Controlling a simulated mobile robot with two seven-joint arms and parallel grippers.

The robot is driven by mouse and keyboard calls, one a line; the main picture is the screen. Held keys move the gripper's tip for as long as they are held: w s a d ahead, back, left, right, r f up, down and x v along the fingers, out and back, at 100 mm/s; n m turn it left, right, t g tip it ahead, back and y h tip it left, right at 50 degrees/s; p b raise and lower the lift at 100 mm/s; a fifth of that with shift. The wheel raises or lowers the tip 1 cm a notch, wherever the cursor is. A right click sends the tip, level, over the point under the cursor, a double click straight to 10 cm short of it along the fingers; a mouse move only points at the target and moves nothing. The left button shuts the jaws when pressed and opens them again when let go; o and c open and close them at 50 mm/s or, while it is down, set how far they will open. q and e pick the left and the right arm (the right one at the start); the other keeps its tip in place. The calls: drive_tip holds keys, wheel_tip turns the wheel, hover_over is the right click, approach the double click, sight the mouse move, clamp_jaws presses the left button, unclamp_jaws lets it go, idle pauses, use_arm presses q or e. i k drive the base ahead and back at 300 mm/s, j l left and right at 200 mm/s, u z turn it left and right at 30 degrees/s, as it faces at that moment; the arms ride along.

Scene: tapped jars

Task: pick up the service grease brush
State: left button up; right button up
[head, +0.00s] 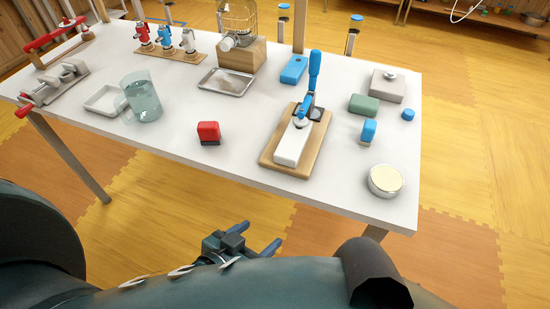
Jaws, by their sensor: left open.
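I cannot tell for sure which thing is the service grease brush. A small blue-topped block (368,131) with a pale lower part stands upright at the right of the table, and looks brush-like. A red block (208,132) with a dark underside sits near the table's front middle and could also be a brush. My left gripper (261,236) is open and empty, in front of and apart from the table's front edge. My right gripper is not in view.
The white table (240,120) holds a lever device on a wooden board (318,140), a glass jug (142,97), a metal tray (226,82), a round tin (385,180), a green block (364,105) and a grey box (388,86).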

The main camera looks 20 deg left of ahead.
sight(369, 129)
drive_tip(key=k, duration=1)
